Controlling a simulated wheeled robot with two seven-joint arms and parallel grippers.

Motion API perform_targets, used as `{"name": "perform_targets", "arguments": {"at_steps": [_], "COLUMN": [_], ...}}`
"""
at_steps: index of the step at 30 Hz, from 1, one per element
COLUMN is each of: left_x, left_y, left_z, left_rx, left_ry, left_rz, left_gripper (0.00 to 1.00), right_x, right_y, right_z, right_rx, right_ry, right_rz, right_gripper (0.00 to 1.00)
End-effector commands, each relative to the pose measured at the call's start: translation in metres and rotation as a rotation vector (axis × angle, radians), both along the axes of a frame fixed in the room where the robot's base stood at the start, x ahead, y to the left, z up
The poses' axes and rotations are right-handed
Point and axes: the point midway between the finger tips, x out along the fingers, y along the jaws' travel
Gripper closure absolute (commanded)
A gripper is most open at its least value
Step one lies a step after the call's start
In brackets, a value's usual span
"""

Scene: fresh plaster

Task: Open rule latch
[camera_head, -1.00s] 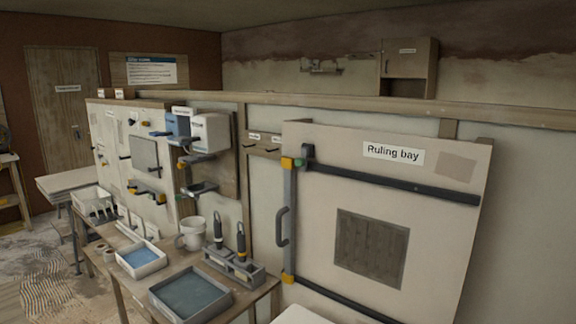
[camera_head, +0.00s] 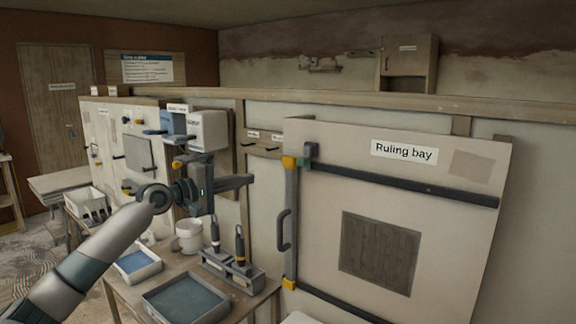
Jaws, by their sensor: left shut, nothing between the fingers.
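The ruling bay board (camera_head: 462,205) leans at the right, with a "Ruling bay" label. A grey upright rule (camera_head: 291,200) with yellow end blocks and a dark handle (camera_head: 283,230) runs down its left side. A small dark block with a green part, which looks like the rule latch (camera_head: 311,151), sits at the rule's top by the upper dark rail (camera_head: 400,184). I cannot tell the latch's state. My left gripper (camera_head: 250,181) is shut and empty, pointing right, and appears left of the rule in the picture. My right gripper is not in view.
Below my left gripper is a bench with a blue-filled tray (camera_head: 187,301), a white mug (camera_head: 188,236) and a rack (camera_head: 232,270) holding two dark-handled tools. A white dispenser box (camera_head: 209,130) is on the wall behind the gripper. Hooks (camera_head: 262,146) are left of the board.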

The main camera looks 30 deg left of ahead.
Motion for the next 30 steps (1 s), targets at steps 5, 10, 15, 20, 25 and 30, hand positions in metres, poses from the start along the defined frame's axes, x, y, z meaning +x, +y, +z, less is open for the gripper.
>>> {"name": "perform_targets", "arguments": {"at_steps": [5,10,15,20,25,30], "left_x": [-0.011,-0.012,-0.012,-0.011,-0.006,0.005], "left_y": [-0.010,-0.011,-0.011,-0.011,-0.012,-0.016], "left_z": [0.034,0.038,0.038,0.038,0.039,0.040], "left_rx": [-0.038,-0.045,-0.044,-0.043,-0.044,-0.045], "left_ry": [-0.021,-0.022,-0.022,-0.022,-0.023,-0.023], "left_rz": [-0.032,-0.037,-0.036,-0.035,-0.034,-0.035], "left_gripper": [1.00,1.00,1.00,1.00,1.00,1.00], "right_x": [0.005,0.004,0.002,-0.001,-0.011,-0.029], "right_y": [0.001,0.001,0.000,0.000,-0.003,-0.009], "right_z": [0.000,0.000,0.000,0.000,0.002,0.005], "right_rx": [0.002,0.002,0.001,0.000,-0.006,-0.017], "right_ry": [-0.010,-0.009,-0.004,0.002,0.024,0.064], "right_rz": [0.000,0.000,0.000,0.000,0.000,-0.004], "right_gripper": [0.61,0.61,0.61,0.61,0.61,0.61]}}
